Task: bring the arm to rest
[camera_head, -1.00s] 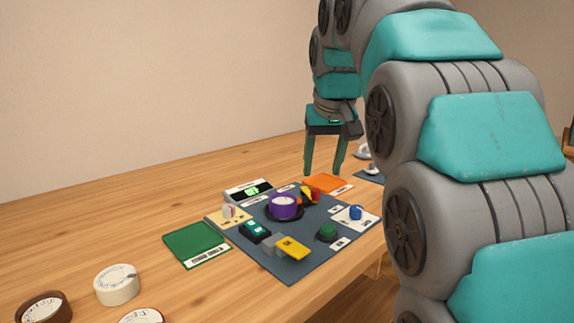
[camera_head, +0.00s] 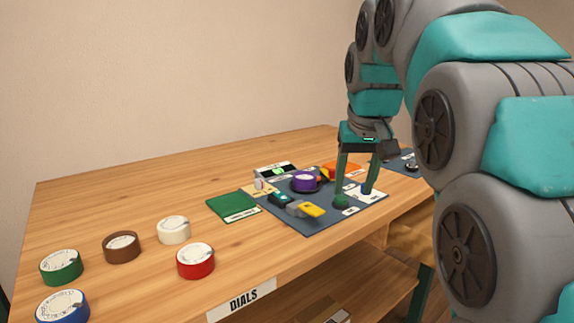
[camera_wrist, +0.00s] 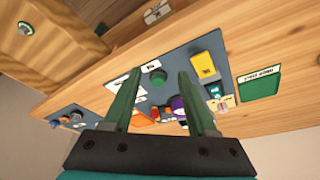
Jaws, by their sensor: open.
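My gripper (camera_head: 356,192) is open and empty. In the head view its two green fingers point down over the right part of a dark blue-grey panel (camera_head: 307,226). In the wrist view the gripper (camera_wrist: 158,82) has its fingers spread, with the panel beyond them. I cannot tell the exact gap between the fingertips and the panel.
Loose dials in green (camera_head: 61,267), brown (camera_head: 121,247), white (camera_head: 173,230), red (camera_head: 195,261) and blue (camera_head: 62,306) lie on the wooden table (camera_head: 100,205) at left. A green square (camera_head: 233,206) lies beside the panel. A second panel (camera_head: 401,158) lies right. The table's back left is clear.

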